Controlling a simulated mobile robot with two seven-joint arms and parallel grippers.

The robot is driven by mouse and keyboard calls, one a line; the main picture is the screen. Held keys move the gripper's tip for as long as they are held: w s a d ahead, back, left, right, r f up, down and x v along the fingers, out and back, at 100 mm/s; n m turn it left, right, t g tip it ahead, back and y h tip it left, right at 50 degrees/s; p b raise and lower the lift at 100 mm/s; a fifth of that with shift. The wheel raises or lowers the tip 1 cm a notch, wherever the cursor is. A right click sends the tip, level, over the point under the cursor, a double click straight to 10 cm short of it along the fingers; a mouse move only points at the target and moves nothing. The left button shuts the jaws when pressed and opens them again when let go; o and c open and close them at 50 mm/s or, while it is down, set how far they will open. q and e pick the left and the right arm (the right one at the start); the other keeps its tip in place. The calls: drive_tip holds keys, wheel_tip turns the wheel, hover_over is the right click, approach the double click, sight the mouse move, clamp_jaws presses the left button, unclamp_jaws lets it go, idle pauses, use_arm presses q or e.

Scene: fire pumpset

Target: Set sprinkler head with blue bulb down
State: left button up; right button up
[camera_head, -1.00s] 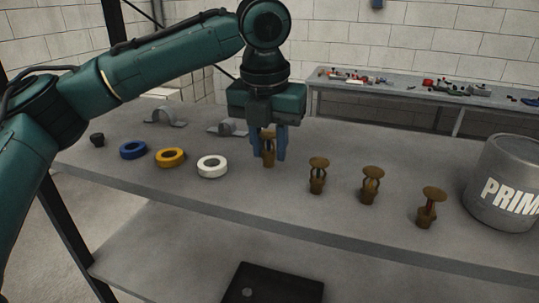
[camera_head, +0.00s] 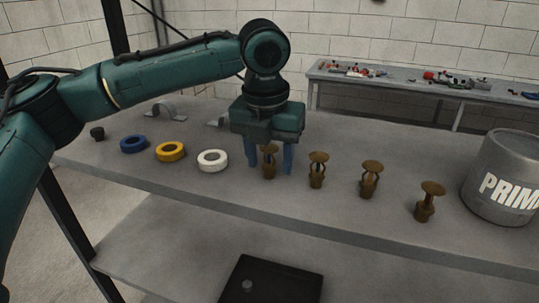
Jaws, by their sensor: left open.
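My left gripper (camera_head: 270,165) points straight down over the shelf, its two blue fingers spread apart. A brass sprinkler head (camera_head: 269,163) stands upright on the grey shelf (camera_head: 330,219) between the fingers, with a visible gap on each side. It is the leftmost in a row of sprinkler heads. The others are a second one (camera_head: 318,170), a third (camera_head: 369,180) and a fourth (camera_head: 427,202) to the right. The bulb colours are too small and dim to tell now. My right gripper is not in view.
Blue (camera_head: 133,145), yellow (camera_head: 170,151) and white (camera_head: 212,161) tape rolls lie left of the gripper. A grey PRIM-labelled bucket (camera_head: 501,182) stands at the right. Metal brackets (camera_head: 166,110) lie behind. A cluttered bench (camera_head: 420,90) is against the wall.

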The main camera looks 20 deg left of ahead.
sight(270, 147)
use_arm(q)
drive_tip(key=r, duration=0.4)
drive_tip(key=s+r, duration=0.1)
drive_tip(key=r, duration=0.1)
drive_tip(key=shift+r, duration=0.9)
drive_tip(key=shift+s, duration=0.1)
